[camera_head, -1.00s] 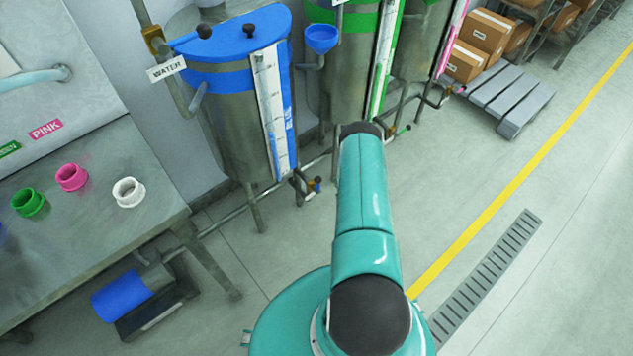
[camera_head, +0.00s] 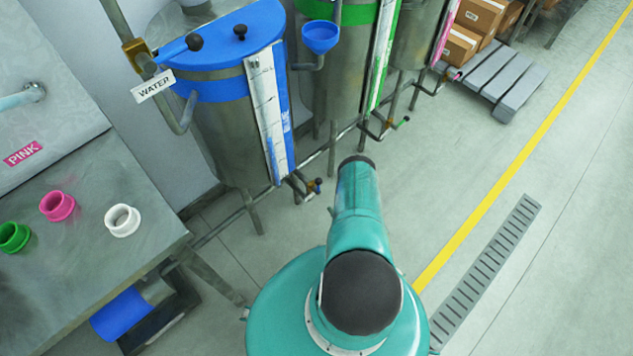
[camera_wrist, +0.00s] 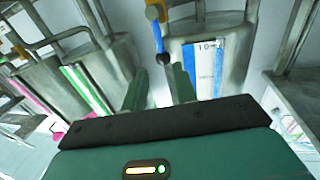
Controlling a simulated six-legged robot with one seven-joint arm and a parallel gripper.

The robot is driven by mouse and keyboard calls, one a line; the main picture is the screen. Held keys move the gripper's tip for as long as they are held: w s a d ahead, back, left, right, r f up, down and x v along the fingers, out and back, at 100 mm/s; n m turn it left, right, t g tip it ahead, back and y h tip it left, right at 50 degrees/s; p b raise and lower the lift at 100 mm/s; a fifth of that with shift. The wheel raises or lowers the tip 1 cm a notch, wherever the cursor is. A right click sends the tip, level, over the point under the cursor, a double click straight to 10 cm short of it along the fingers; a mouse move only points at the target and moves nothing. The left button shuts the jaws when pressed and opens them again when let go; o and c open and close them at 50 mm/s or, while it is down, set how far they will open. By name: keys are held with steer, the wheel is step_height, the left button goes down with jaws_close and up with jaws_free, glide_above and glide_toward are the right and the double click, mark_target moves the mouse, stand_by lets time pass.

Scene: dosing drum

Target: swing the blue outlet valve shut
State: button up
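The blue outlet valve (camera_head: 315,187) is small, with a brass body and a blue handle. It sits low on the pipe at the foot of the blue-lidded drum (camera_head: 225,125) in the head view. Its handle angle is too small to tell. I cannot make the valve out in the wrist view. My gripper (camera_wrist: 158,82) shows in the wrist view with two green fingers apart and nothing between them. The drum (camera_wrist: 232,60) is beyond the fingers there. In the head view my gripper is hidden; my teal arm points toward the drums, right of the valve.
A blue lever with a black knob (camera_head: 178,47) is on the WATER pipe; it also shows in the wrist view (camera_wrist: 158,36). A green-banded drum (camera_head: 340,75) stands to the right. A steel table (camera_head: 95,220) is at left. Open floor (camera_head: 455,150) lies to the right.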

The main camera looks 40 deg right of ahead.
mark_target(319, 186)
steer(key=w, duration=0.4)
steer(key=w+d, duration=0.1)
steer(key=w, duration=0.3)
steer(key=w+d, duration=0.1)
steer(key=w, duration=0.3)
steer(key=shift+w+r, duration=0.1)
steer(key=shift+w, duration=0.3)
jaws_close()
